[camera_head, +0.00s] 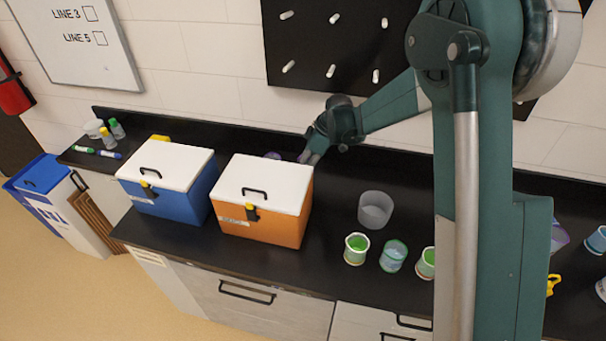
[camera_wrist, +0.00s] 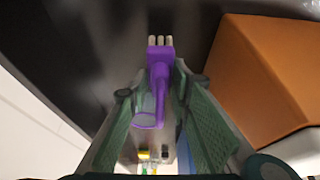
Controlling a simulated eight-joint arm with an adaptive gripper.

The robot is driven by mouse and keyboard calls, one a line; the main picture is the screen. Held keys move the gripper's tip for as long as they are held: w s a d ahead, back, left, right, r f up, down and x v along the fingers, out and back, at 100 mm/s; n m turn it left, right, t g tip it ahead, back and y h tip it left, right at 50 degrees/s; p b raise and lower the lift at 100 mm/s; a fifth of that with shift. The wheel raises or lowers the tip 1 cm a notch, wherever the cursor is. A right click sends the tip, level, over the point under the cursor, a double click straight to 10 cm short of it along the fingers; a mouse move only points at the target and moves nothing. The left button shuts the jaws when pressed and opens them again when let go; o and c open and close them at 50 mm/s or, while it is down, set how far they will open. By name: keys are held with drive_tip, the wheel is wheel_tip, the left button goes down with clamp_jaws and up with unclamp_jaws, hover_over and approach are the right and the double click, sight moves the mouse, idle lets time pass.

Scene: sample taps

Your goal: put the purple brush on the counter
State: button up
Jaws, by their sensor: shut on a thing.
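The purple brush (camera_wrist: 158,80) is between the two green fingers of my gripper (camera_wrist: 153,88) in the wrist view. Its pale bristles point to the top of that picture, and its looped handle end lies between the fingers. In the head view my gripper (camera_head: 309,157) is low at the back of the black counter (camera_head: 330,262), just behind and right of the orange cooler box (camera_head: 262,228). Only a bit of purple shows there, partly hidden by the box and fingers. I cannot tell whether the brush touches the counter.
A blue cooler box (camera_head: 170,195) stands left of the orange one. A clear grey beaker (camera_head: 375,210) and several green-topped cups stand to the right. A dark pegboard (camera_head: 320,45) hangs on the wall behind. Some counter between the orange box and the beaker is clear.

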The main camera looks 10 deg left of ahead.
drive_tip(key=shift+f, duration=0.1)
drive_tip(key=shift+f, duration=1.75)
drive_tip(key=shift+f, duration=0.15)
drive_tip(key=o, duration=0.9)
drive_tip(key=shift+v, duration=6.15)
